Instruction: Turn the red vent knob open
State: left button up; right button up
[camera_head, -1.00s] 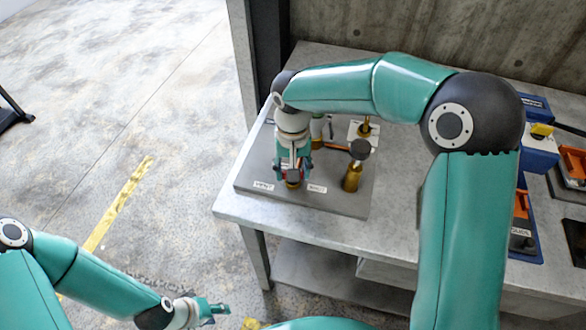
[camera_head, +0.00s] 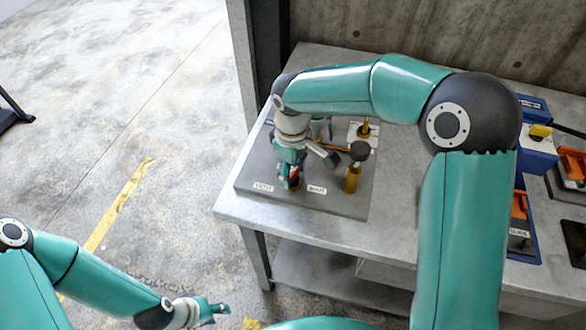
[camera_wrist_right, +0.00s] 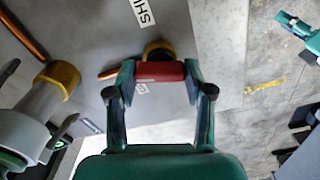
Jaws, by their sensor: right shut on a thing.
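The red vent knob (camera_wrist_right: 160,72) is a red bar on a brass base in the right wrist view. In the head view, a little red (camera_head: 295,172) shows at the grey panel's front left, mostly hidden by my gripper. My right gripper (camera_wrist_right: 159,78) has one finger at each end of the bar and is shut on it; it also shows in the head view (camera_head: 290,176). My left gripper (camera_head: 217,309) is low over the floor, away from the panel; its finger gap is unclear.
The grey panel (camera_head: 340,204) carries a VENT label (camera_head: 263,188), a SHUT label (camera_head: 317,190) and a brass post with a dark top (camera_head: 353,176) close right of my right gripper. Bare tabletop (camera_head: 400,185) lies to the right, beyond it blue units (camera_head: 538,150).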

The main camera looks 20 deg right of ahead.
aim_at(293, 172)
jog(key=shift+w+r+n, duration=0.1)
jog(key=shift+n, duration=1.5)
jog(key=o, duration=1.2)
jog(key=shift+c, duration=0.2)
jog(key=shift+r, duration=0.1)
notch_tip(293, 172, up, 12)
jog(key=shift+f, duration=0.25)
